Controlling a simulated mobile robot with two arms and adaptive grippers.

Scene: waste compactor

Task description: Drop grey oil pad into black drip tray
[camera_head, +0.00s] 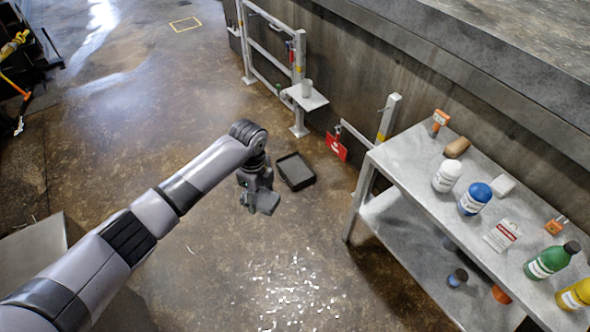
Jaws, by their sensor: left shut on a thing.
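The black drip tray (311,183) lies on the floor near the middle of the view, a shallow open square box. My left gripper (254,194) hangs above the floor, just left of the tray in the picture, pointing down. It is shut on the grey oil pad (265,203), whose slab shape shows below the fingers. The pad appears in front of and to the lower left of the tray, not over its opening. How high it is above the floor is hard to tell. My right gripper is not in view.
A metal shelf table (405,161) with several bottles, including a white one (447,176) and a blue one (475,198), stands at the right. A railing with a small shelf (305,97) and a red tag (336,147) are behind the tray. The floor at left is mostly clear.

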